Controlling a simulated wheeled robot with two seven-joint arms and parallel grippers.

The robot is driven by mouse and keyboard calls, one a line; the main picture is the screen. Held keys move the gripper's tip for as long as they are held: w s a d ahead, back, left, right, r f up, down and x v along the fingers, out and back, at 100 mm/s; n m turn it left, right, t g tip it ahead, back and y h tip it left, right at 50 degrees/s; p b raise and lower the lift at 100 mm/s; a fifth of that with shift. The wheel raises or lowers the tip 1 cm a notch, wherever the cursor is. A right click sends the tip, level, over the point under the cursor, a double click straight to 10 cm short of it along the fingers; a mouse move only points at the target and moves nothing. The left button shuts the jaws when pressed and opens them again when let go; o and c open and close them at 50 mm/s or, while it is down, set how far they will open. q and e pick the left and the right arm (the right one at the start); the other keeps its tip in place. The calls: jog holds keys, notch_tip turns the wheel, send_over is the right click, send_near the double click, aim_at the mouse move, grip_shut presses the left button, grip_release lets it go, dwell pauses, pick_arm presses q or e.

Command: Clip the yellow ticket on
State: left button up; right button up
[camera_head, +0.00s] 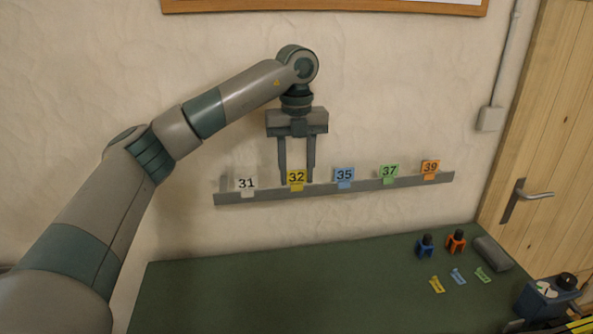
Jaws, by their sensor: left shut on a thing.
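A yellow ticket marked 32 (296,177) is upright at the grey wall rail (400,183), its lower part overlapping the rail's upper edge. My left gripper (297,179) points down from above, with one finger on each side of the yellow ticket, and is shut on it. From this view I cannot tell whether the ticket's foot is fully seated on the rail. My right gripper is not in view.
White 31 (246,184), blue 35 (344,175), green 37 (389,171) and orange 39 (430,167) tickets stand along the rail. Small yellow (437,285), blue and green pieces lie on the green bench (260,295), near blue and orange stamp-like items. The bench's left side is clear.

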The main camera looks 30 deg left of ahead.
pick_arm(q)
jog(key=shift+f, duration=0.3)
jog(key=shift+s+f+b, duration=0.15)
jog(key=shift+f+b, duration=0.15)
dwell(2.1)
jog(key=o, duration=1)
jog(key=shift+d, duration=0.15)
jog(key=o, duration=0.4)
jog(key=shift+s+a+r, duration=0.1)
jog(key=shift+a, duration=0.1)
jog(key=shift+d, duration=0.1)
